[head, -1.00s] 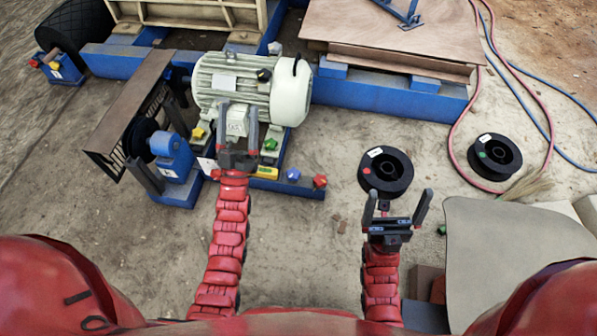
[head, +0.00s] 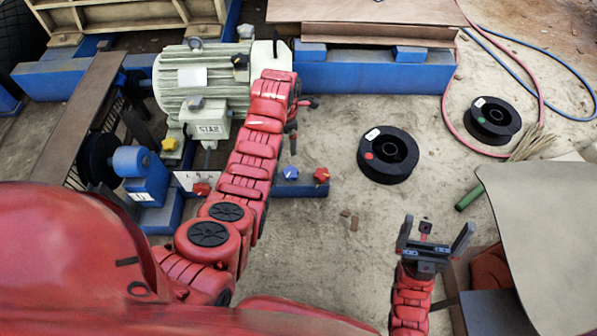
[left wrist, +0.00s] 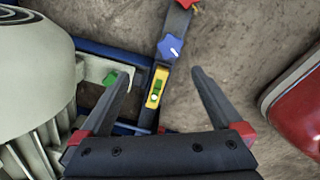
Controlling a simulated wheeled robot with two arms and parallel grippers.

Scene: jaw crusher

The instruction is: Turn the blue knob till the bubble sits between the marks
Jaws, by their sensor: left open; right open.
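In the left wrist view the blue knob (left wrist: 170,49), with a white pointer line, sits on a dark bar. Beside it on the bar is a yellow spirit level (left wrist: 158,76) with a green vial. A pale bubble shows toward the vial's near end; the marks are too small to read. The blue knob (head: 290,173) also shows in the head view, where my left arm hides the level. My left gripper (left wrist: 160,75) is open above the bar, its fingers apart and empty, apparently clear of the knob. My right gripper (head: 438,226) is open and empty at lower right.
Red knobs (head: 321,175) (head: 201,189) and a yellow knob (head: 168,145) are nearby. The motor (head: 175,80) stands left of my left arm. Black spools (head: 388,155) (head: 492,121) and hoses lie on the ground at right.

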